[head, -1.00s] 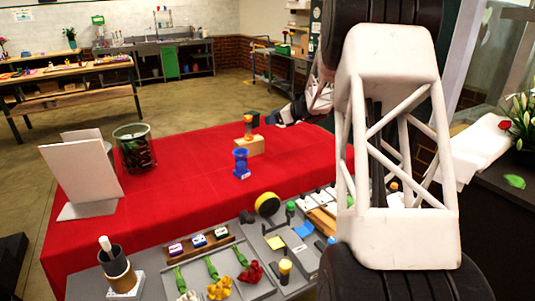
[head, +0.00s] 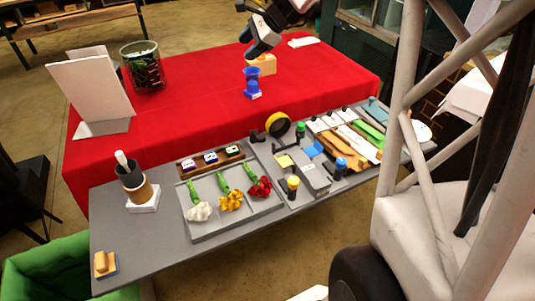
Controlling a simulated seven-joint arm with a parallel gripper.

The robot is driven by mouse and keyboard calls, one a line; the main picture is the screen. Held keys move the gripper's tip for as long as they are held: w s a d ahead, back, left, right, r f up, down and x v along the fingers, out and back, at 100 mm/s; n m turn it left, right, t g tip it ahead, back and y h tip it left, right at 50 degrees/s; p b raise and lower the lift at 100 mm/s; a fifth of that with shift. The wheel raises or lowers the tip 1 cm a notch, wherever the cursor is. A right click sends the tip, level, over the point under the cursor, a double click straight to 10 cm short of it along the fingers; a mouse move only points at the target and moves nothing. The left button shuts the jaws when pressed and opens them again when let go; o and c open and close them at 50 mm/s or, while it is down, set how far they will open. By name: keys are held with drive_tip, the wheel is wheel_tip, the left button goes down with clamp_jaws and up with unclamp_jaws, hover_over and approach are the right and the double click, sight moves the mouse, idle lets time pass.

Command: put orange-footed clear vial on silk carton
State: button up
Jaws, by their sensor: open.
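A tan box, which looks like the silk carton (head: 264,66), sits on the red cloth toward the back. My gripper (head: 252,45) is just above and left of its top in the picture, tilted downward, and open. I cannot see anything between its fingers. The orange-footed clear vial cannot be made out now; the gripper covers part of the carton's top. In the earlier head view, an orange-ended piece stood upright on that carton. A blue-footed vial (head: 252,82) stands on the cloth in front of the carton.
A grey bench (head: 140,265) in front holds a flower tray (head: 235,228), a yellow-topped vial (head: 293,187), a blue-topped vial (head: 341,168) and tools. The cloth's middle (head: 185,115) is clear.

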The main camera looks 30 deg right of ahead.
drive_tip(key=s+a+n+g+h, duration=0.2)
drive_tip(key=s+a+n, duration=0.3)
drive_tip(key=s+a, duration=0.45)
drive_tip(key=s+a+f+n+h, duration=0.1)
drive_tip(key=s+n, duration=0.5)
drive_tip(key=s, duration=0.8)
drive_tip(key=s+a+f+n+h, duration=0.2)
drive_tip(key=s+n, duration=0.4)
drive_tip(key=s, duration=0.8)
drive_tip(key=shift+s+a+f+n+g+h, duration=0.15)
drive_tip(key=shift+s+f+n+g+h, duration=0.15)
drive_tip(key=shift+f+h, duration=0.65)
